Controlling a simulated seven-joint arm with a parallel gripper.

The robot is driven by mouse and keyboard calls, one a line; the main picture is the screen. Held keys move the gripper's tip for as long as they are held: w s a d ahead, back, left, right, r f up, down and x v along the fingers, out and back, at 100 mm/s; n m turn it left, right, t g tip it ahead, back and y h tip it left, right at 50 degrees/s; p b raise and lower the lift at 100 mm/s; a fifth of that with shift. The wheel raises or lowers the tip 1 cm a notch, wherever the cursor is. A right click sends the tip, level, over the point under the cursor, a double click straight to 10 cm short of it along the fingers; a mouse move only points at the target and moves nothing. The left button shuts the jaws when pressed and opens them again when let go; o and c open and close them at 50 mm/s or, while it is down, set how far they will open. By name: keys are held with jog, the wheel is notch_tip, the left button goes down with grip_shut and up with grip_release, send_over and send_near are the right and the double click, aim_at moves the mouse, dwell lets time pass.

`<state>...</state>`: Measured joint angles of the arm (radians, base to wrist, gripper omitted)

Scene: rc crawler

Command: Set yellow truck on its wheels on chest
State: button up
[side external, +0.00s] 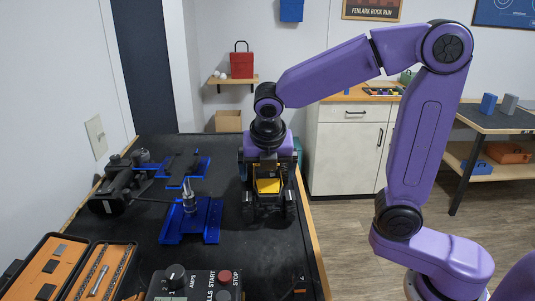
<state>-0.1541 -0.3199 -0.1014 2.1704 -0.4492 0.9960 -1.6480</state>
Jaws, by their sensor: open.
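The yellow truck (268,186) is on the black top (255,247) of the bench or chest, near its right edge. Its yellow body shows between dark parts that look like wheels at lower left and lower right. I cannot tell whether it rests on all its wheels or is tipped. My gripper (268,163) points down right over the truck, with its dark fingers around or just in front of the truck's upper part. The jaws are open. The gripper hides the truck's top, and contact between them is unclear.
Blue stands (194,220) with metal parts and a black device (118,183) occupy the left of the top. An open orange-lined case (57,268) and a control box (196,284) with knob and red button are in front. Bare black surface lies between control box and truck.

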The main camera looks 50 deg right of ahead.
jog(key=v, duration=1.7)
jog(key=shift+r, duration=0.1)
jog(key=s+d+f+m+g+y, duration=0.1)
jog(key=s+d+f+m, duration=0.2)
jog(key=s+f+m, duration=0.4)
jog(key=s+d+f+m+g+y, duration=0.2)
jog(key=s+d+f+m, duration=0.2)
jog(key=s+f+m, duration=0.3)
jog(key=s+f, duration=0.5)
jog(key=f, duration=0.2)
jog(key=shift+s+y, duration=0.2)
jog(key=shift+y, duration=0.1)
jog(key=shift+d, duration=0.1)
